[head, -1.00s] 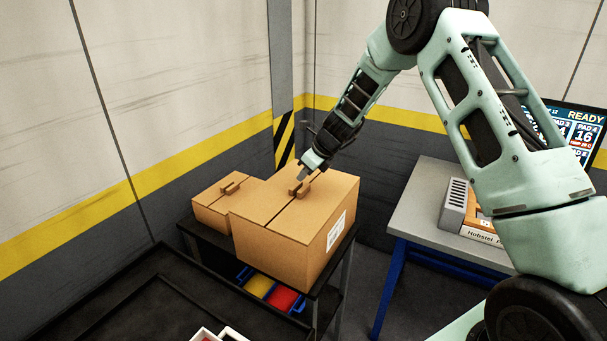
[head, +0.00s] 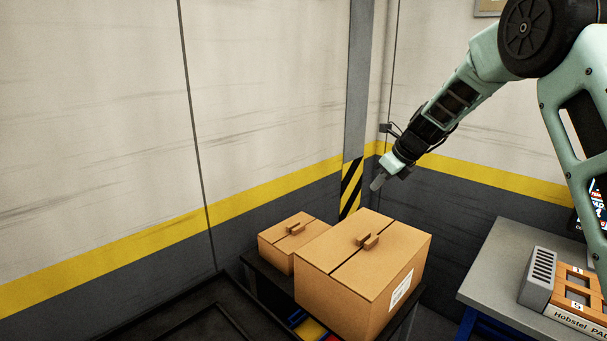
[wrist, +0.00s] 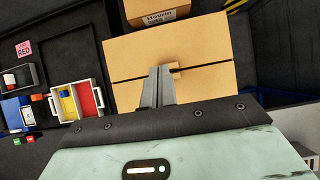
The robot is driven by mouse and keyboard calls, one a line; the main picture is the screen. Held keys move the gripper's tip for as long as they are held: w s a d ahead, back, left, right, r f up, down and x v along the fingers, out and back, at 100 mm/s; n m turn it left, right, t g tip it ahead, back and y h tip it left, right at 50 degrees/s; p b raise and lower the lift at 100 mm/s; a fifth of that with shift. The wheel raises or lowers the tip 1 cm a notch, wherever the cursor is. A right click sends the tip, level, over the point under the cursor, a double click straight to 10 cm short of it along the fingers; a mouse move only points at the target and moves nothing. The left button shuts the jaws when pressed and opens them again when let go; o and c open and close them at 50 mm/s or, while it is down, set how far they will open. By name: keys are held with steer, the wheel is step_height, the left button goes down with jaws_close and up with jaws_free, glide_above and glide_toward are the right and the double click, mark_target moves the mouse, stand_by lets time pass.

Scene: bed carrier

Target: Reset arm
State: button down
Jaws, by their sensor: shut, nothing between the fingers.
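My gripper (head: 377,182) is shut and empty. In the head view it hangs in the air above the back right part of the large cardboard box (head: 340,265), apart from it. My arm reaches in from the upper right. In the wrist view the closed fingers (wrist: 157,88) point toward the large box (wrist: 205,45), in front of its small raised handle (wrist: 174,66). That handle (head: 367,241) stands on the box top in the head view.
A smaller cardboard box (head: 290,240) sits left of the large one on a dark stand. A grey table (head: 500,262) with an orange rack (head: 572,290) is at right. Walls close in behind. The wrist view shows a white tray (wrist: 78,88) with coloured bins.

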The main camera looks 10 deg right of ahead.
steer(key=s+a+f+n+g+b, duration=0.2)
steer(key=s+a+n+b, duration=0.1)
steer(key=s+a+n, duration=0.7)
steer(key=s+a+f+n+g+b, duration=0.2)
steer(key=s+a+n, duration=0.6)
steer(key=s+a, duration=0.25)
steer(key=s+f+n+h+b, duration=0.1)
steer(key=s+f+n+b, duration=0.1)
steer(key=s+n, duration=0.7)
steer(key=s+f+n+g+h+b, duration=0.1)
steer(key=s+f+n, duration=0.3)
steer(key=s+n, duration=0.6)
steer(key=s+h+b, duration=0.1)
steer(key=s, duration=0.4)
steer(key=shift+s+a+f+b, duration=0.15)
steer(key=shift+a+f+b, duration=0.15)
steer(key=shift+f+b, duration=0.05)
